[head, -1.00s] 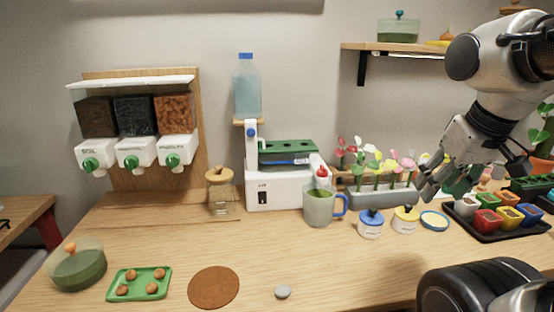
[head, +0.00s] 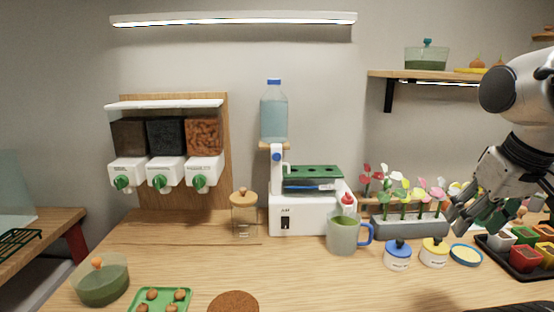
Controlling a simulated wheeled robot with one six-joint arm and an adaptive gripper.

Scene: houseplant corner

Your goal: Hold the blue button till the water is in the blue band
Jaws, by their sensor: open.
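A white water unit (head: 305,215) stands at the back of the table with a green holed tray (head: 312,173) on top. A clear bottle of bluish water (head: 274,115) with a blue cap stands on its column. A round blue button (head: 277,157) is on the column just under the bottle. A blue strip (head: 310,187) shows below the green tray; I cannot tell whether it is the blue band or where the water level is. A small dark window (head: 285,223) is on the unit's front. My gripper (head: 456,216) is open, far right of the button, touching nothing I can make out.
A grey-green mug (head: 342,236) stands before the unit's right side. A flower planter (head: 408,224), a blue-lidded jar (head: 397,256) and a yellow-lidded jar (head: 434,252) lie between it and my gripper. A corked glass jar (head: 244,218) stands left.

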